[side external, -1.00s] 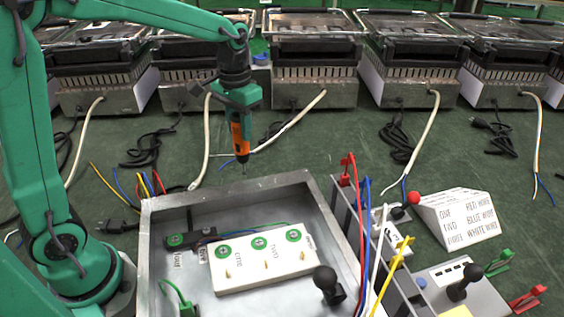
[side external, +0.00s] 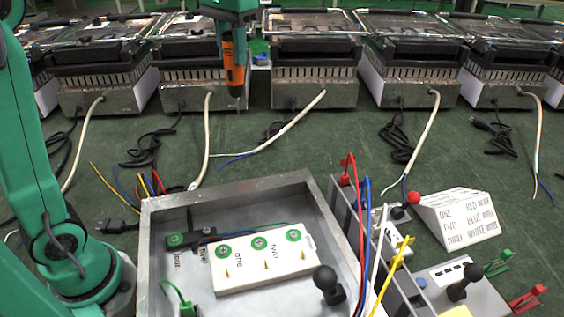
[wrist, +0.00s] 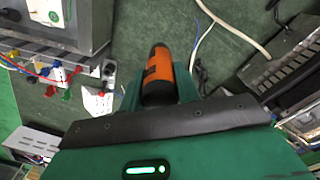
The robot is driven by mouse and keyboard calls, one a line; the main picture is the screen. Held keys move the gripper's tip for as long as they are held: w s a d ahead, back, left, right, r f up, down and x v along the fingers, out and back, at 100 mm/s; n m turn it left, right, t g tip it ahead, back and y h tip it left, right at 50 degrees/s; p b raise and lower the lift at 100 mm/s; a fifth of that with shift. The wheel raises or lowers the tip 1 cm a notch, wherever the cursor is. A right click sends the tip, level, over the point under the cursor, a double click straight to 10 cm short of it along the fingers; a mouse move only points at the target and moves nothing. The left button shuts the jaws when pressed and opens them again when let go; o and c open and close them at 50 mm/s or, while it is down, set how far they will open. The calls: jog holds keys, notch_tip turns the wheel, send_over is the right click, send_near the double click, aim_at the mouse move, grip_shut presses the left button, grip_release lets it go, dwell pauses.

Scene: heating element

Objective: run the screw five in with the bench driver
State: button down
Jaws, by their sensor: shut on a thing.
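My gripper (side external: 231,20) is shut on the orange and black bench driver (side external: 234,62), which hangs upright with its bit pointing down. It is held high above and behind the metal tray (side external: 330,215). In the wrist view the driver (wrist: 158,75) lies between my jaws. In the tray a dark terminal block (side external: 190,239) sits at the back left, with small labels in front that seem to read four and five. A green-ringed screw shows at its left end. Screw five at the right end is too small and dark to judge.
A white block (side external: 265,270) with several green-ringed terminals and brass pins lies in the tray. A black knob (side external: 326,279) stands beside it. A rail with coloured leads (side external: 367,220) stands right of the tray, near a label stand (side external: 460,217). Several grills (side external: 313,75) line the back.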

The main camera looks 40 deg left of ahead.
notch_tip(320, 180, up, 2)
jog(key=shift+r, duration=0.2)
jog(key=shift+s+d+r, duration=0.1)
jog(key=shift+d+r, duration=0.1)
jog(key=s+d+m, duration=0.4)
jog(key=s+d, duration=0.3)
jog(key=s, duration=0.3)
jog(key=s+d+m, duration=0.4)
jog(key=s+d, duration=0.2)
jog(key=s, duration=0.5)
jog(key=shift+n, duration=0.3)
jog(key=f, duration=0.3)
jog(key=w+f, duration=0.1)
jog(key=f, duration=0.1)
jog(key=shift+d+f, duration=0.1)
jog(key=shift+d, duration=0.1)
jog(key=shift+s+f, duration=0.1)
jog(key=shift+f, duration=0.05)
jog(key=shift+f, duration=2.4)
